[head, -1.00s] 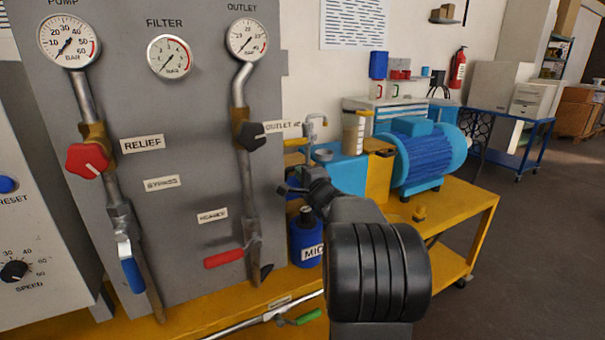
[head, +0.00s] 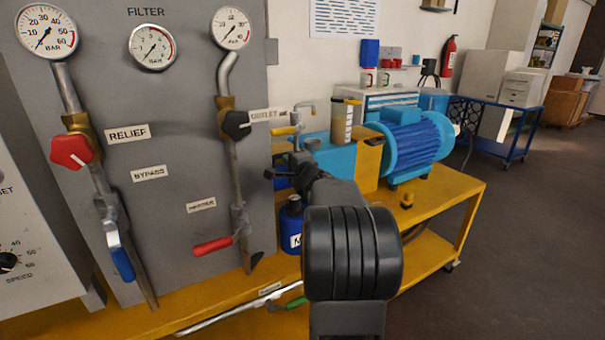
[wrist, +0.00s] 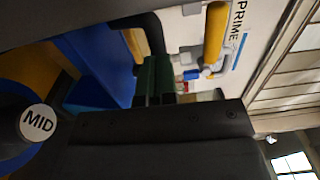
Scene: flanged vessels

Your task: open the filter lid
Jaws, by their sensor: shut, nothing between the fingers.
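A blue vessel (head: 290,222) with a white label and a dark cap stands on the yellow bench, just right of the grey panel. In the wrist view its MID label (wrist: 38,122) shows at the left edge. The filter lid cannot be told apart with certainty; my arm and gripper cover part of the area behind the vessel. My gripper (head: 272,175) is shut and empty, a little above the blue vessel in the head picture. In the wrist view the dark green finger ends (wrist: 155,78) are close together, with nothing seen between them.
The grey panel (head: 175,95) with gauges, a red knob (head: 71,151) and a red lever (head: 213,245) stands left. A yellow-handled valve (wrist: 215,32) by a PRIME sign is close. A blue motor (head: 412,142) stands right.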

